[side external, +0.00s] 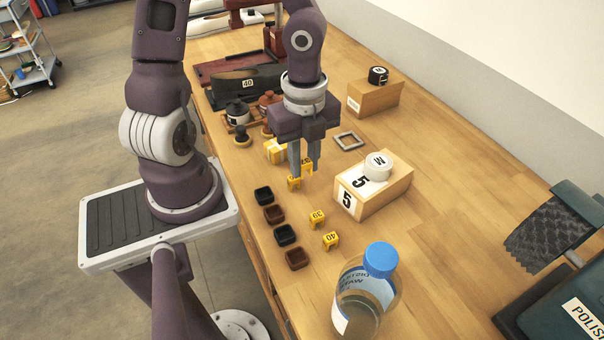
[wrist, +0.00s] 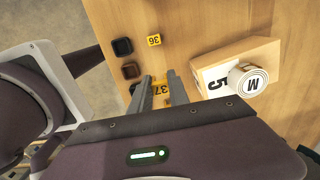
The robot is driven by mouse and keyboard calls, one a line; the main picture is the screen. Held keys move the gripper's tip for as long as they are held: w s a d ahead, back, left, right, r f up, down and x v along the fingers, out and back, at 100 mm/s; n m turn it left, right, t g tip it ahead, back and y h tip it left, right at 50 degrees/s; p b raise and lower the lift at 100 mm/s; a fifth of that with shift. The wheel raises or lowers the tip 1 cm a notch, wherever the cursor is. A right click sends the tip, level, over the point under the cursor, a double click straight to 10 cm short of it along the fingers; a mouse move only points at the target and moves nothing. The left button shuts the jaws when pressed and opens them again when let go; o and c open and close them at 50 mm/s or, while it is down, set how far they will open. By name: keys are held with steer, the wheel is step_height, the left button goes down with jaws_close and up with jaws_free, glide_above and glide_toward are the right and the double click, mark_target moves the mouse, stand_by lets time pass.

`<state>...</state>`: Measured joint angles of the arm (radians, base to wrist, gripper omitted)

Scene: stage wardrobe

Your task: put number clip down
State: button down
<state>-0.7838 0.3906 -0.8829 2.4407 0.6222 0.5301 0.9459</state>
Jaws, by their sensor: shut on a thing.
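My gripper (side external: 305,170) points straight down over the table and is shut on a yellow number clip (side external: 307,164). In the wrist view, yellow shows between the fingers (wrist: 164,82), with a number that looks like 37 (wrist: 162,89). Another yellow patch (side external: 293,183) shows low at the left finger; I cannot tell whether it is a separate clip. The fingers hide part of the held clip, and I cannot tell whether it touches the table. Number clips 39 (side external: 317,219) and 40 (side external: 331,240) stand apart on the table, nearer the side camera. One loose clip (wrist: 154,40) shows in the wrist view.
Several small dark trays (side external: 274,214) line the table's left edge. A blue-capped bottle (side external: 366,295) stands in front. A grey square frame (side external: 349,141) lies behind. Yellow pieces (side external: 276,151) sit behind the gripper.

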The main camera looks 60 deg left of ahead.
steer(key=a+r+n, duration=0.2)
steer(key=a+n, duration=0.6)
step_height(320, 180, up, 3)
steer(key=n, duration=0.9)
glide_above(275, 145)
steer(key=shift+n, duration=0.4)
step_height(275, 145, down, 10)
steer(key=shift+r, duration=0.15)
steer(key=shift+a, duration=0.1)
steer(key=shift+f, duration=0.25)
steer(key=c, duration=1.3)
jaws_free()
steer(key=shift+o, duration=0.2)
